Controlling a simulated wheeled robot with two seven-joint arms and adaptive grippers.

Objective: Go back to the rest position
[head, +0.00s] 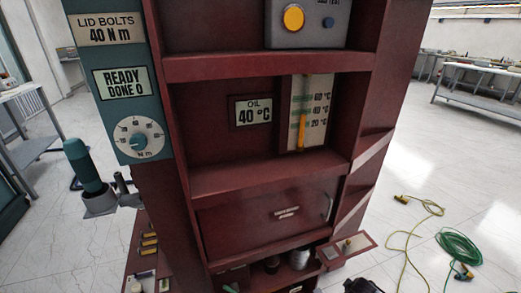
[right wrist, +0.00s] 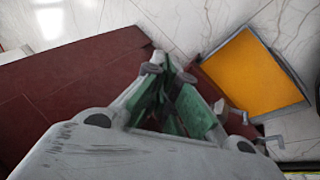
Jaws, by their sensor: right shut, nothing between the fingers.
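My right gripper (right wrist: 168,72) shows in the right wrist view with its green-padded fingers drawn together and nothing between them. Beyond its fingertips is a dark red surface (right wrist: 75,85), with white floor behind; I cannot tell whether they touch. A small black part at the bottom edge of the head view may belong to my right arm. My left gripper is in neither view. The dark red transformer cabinet (head: 240,180) fills the middle of the head view. Its panels read oil 40 °C, lid bolts 40 N m and "READY DONE 0".
A teal-handled tool (head: 84,165) stands in a holder left of the cabinet. A small open flap (head: 347,248) juts from its lower right. A green cable coil (head: 459,248) and a yellow-green lead lie on the floor at right. A yellow panel (right wrist: 252,75) shows in the wrist view.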

